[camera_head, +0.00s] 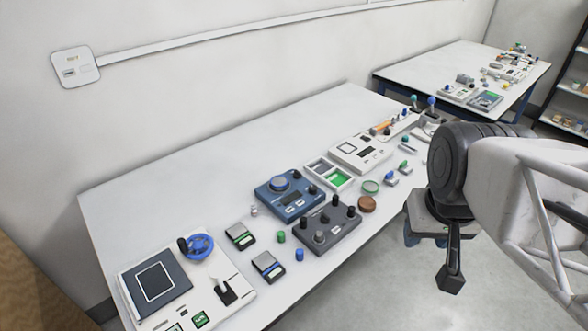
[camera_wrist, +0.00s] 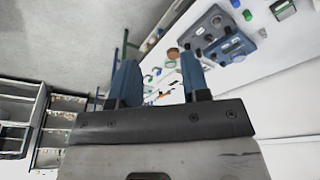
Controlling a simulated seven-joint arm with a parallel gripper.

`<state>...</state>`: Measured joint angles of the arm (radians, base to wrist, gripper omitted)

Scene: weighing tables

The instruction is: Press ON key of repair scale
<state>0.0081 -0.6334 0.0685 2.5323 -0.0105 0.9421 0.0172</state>
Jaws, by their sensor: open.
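My gripper (camera_head: 426,240) hangs off the front edge of the near table (camera_head: 225,140), to the right of its devices. In the wrist view its two blue fingers (camera_wrist: 158,60) stand apart with nothing between them. Candidate devices on the table are a blue unit with a round knob (camera_head: 289,194), a dark grey unit with several knobs (camera_head: 329,225), a white unit with a dark display (camera_head: 360,152), and two small scales with dark tops (camera_head: 240,236) (camera_head: 268,266). I cannot tell which is the repair scale; no ON label is readable. My gripper touches none of them.
A large white device with a square dark plate (camera_head: 157,282) stands at the near left. A two-part tray (camera_head: 329,174) and small coloured pieces lie among the units. The table's back left is clear. A second table (camera_head: 420,72) and shelves (camera_head: 572,95) stand behind.

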